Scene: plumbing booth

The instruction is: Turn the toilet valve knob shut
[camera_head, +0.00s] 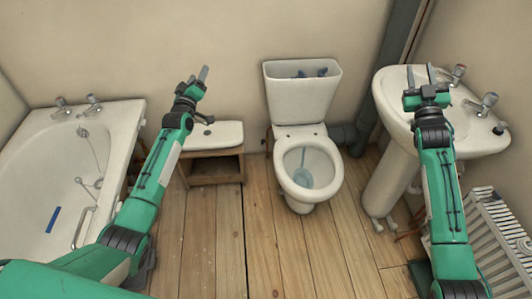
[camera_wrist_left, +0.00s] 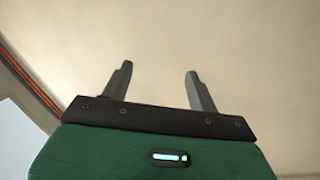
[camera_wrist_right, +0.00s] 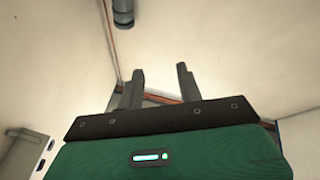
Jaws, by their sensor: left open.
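The toilet (camera_head: 309,165) stands at the back middle in the head view, with its cistern (camera_head: 302,100) open at the top. A small reddish pipe or fitting (camera_head: 268,140) shows low at the toilet's left side; I cannot make out the valve knob clearly. My left gripper (camera_head: 198,78) is raised left of the cistern, open and empty; its parted fingers also show in the left wrist view (camera_wrist_left: 160,72) against bare wall. My right gripper (camera_head: 420,76) is raised in front of the sink, open and empty, also in the right wrist view (camera_wrist_right: 160,72). Neither touches anything.
A white slab (camera_head: 222,134) lies on a wooden box (camera_head: 216,172) left of the toilet. The bathtub (camera_head: 60,170) is at left, the sink (camera_head: 387,95) and radiator (camera_head: 500,230) at right. The plank floor (camera_head: 290,255) before the toilet is clear.

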